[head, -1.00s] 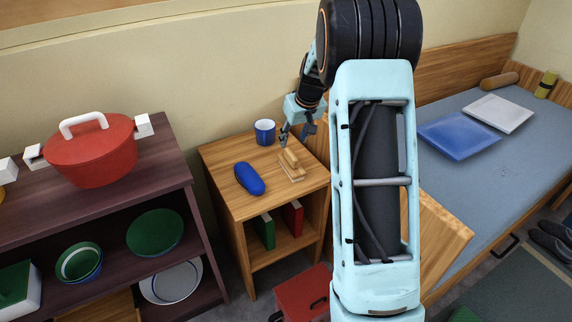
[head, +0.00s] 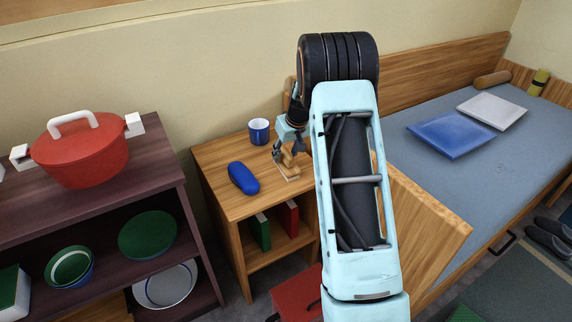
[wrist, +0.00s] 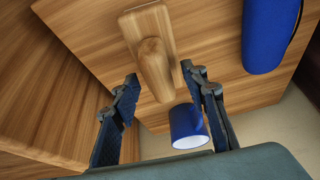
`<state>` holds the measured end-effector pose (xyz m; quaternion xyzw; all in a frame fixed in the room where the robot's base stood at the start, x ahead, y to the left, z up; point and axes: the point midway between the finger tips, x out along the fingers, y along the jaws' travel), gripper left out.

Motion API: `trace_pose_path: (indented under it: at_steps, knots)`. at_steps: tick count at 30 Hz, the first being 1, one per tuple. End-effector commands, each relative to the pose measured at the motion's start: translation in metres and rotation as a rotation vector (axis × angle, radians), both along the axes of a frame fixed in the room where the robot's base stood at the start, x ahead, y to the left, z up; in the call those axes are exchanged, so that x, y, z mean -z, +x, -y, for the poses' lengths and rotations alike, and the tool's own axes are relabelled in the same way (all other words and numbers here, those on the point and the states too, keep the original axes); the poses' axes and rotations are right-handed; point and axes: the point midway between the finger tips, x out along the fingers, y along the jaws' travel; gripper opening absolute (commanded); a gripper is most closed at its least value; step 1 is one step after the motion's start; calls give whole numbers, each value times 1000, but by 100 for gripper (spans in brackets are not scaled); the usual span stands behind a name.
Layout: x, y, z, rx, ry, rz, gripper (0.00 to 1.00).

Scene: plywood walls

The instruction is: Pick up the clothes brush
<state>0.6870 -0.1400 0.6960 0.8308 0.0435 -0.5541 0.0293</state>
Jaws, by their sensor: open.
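The clothes brush (head: 291,172) is a pale wooden block with a raised wooden handle, lying on the small wooden cabinet's top. In the wrist view the brush (wrist: 148,22) has its rounded handle end pointing toward my gripper. My gripper (head: 287,153) is open, low over the brush. In the wrist view the fingertips of my gripper (wrist: 160,77) lie on either side of the handle, with gaps visible. The fingers partly hide the brush in the head view.
A blue mug (head: 259,131) stands behind the brush, and a blue oblong case (head: 243,178) lies left of it. The wooden cabinet (head: 222,158) stands between a dark shelf (head: 165,165) with a red pot (head: 80,155) and a bed (head: 420,107).

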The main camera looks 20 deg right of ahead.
Motion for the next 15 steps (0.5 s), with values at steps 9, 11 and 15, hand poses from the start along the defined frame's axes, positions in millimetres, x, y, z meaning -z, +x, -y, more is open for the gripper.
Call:
trace_pose_path:
  at_steps: [9, 11, 15]
  knots:
    - [0, 0, 0, 0, 0, -1, 11]
    - [0, 0, 0, 0, 0, -1, 4]
    - [0, 0, 0, 0, 0, 0, 0]
